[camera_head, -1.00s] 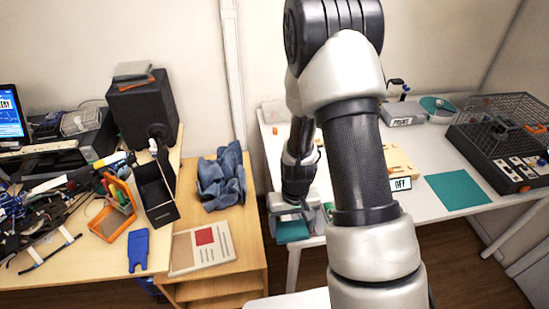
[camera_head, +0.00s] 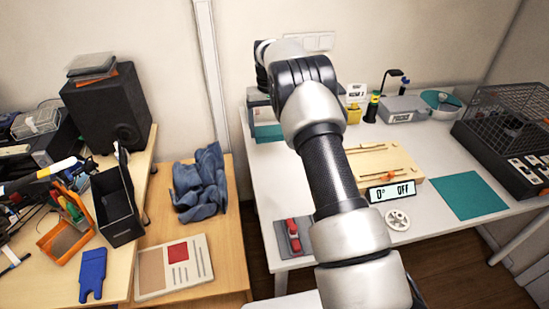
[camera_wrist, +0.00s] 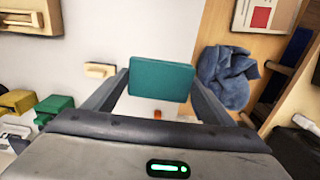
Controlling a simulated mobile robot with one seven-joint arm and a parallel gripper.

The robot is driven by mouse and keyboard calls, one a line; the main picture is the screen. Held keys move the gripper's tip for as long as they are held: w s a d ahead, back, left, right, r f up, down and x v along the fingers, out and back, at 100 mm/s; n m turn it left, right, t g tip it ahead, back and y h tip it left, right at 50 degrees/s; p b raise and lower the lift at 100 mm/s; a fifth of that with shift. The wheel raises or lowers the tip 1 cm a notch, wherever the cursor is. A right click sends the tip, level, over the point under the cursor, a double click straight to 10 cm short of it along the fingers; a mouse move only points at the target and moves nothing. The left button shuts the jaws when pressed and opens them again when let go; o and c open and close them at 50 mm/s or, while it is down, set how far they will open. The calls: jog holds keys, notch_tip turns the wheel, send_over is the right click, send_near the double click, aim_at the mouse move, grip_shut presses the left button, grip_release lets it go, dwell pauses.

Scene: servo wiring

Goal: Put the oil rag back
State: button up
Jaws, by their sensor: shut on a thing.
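A crumpled blue cloth (camera_head: 200,182), which looks like the rag, lies on the wooden cabinet left of the white table. It also shows in the wrist view (camera_wrist: 228,77), to the right of my gripper and apart from it. My gripper (camera_wrist: 160,82) is shut on a flat teal block (camera_wrist: 161,81), held between its two fingers. In the head view the teal block (camera_head: 268,133) shows at the back left of the white table, below my wrist. My arm hides part of the gripper there. I cannot tell whether the block touches the table.
The white table (camera_head: 262,185) holds a red item on a grey pad (camera_head: 293,238), a wooden board (camera_head: 385,162), a teal mat (camera_head: 468,195) and a wire cage (camera_head: 505,115). A printed board (camera_head: 175,268) lies in front of the cloth. A black bin (camera_head: 117,205) stands left.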

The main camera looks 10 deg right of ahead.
notch_tip(320, 180, down, 10)
jog(key=shift+a+r, duration=0.1)
jog(key=shift+r, duration=0.05)
dwell(0.3)
jog(key=shift+b, duration=0.3)
jog(key=shift+f, duration=0.2)
jog(key=o, duration=1.1)
jog(key=shift+r, duration=0.1)
